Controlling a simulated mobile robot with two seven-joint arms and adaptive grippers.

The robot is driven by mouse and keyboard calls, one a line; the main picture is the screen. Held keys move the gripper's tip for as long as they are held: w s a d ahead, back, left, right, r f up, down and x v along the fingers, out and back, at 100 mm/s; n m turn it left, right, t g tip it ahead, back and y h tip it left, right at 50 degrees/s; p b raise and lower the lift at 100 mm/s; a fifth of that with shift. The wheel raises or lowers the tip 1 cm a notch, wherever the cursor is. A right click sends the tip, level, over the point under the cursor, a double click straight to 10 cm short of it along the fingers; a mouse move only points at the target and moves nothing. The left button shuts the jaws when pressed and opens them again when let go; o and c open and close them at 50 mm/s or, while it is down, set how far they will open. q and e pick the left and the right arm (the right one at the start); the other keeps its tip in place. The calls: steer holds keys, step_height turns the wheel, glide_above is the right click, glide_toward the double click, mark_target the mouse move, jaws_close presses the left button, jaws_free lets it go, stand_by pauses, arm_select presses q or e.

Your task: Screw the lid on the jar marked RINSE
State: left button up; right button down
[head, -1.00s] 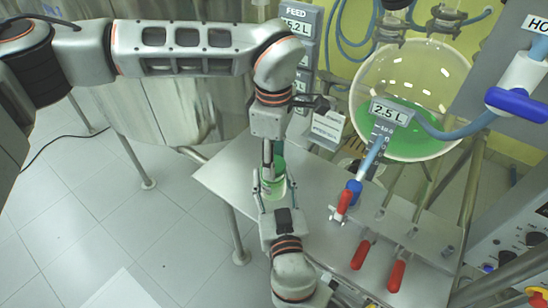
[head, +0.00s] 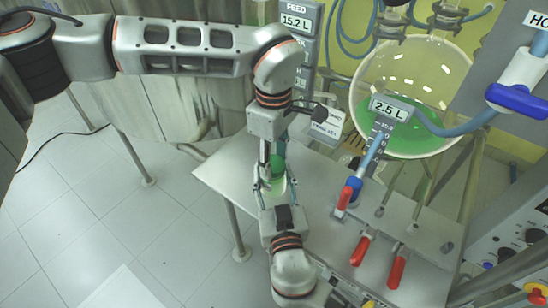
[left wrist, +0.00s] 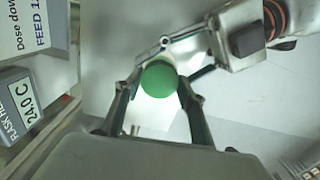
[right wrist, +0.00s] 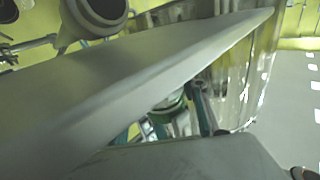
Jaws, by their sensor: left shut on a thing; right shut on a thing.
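The round green lid (head: 279,164) is between the fingers of my left gripper (head: 268,168), which comes down from above and is shut on it. The lid also shows face-on in the left wrist view (left wrist: 159,78). Right below it, a pale jar (head: 279,186) stands upright over the steel table, held from the front by my right gripper (head: 274,187). Lid and jar line up closely; I cannot tell whether the threads are engaged. The right wrist view shows a pale body with a green band (right wrist: 168,104), partly hidden by my own gripper. No RINSE marking is readable.
The steel table (head: 225,172) is clear to the left. Red-handled valves (head: 361,249) and a blue-and-red tap (head: 350,193) are close on the right. A large glass vessel with green liquid (head: 415,125) stands behind them.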

arm_select(q)
steer(key=m, duration=0.3)
steer(key=shift+m, duration=0.4)
steer(key=m, duration=0.5)
steer(key=shift+m, duration=0.3)
steer(key=m, duration=0.5)
steer(key=shift+a, duration=0.15)
steer(key=m, duration=0.5)
steer(key=shift+m, duration=0.4)
steer(key=o, duration=0.7)
steer(key=shift+r, duration=0.15)
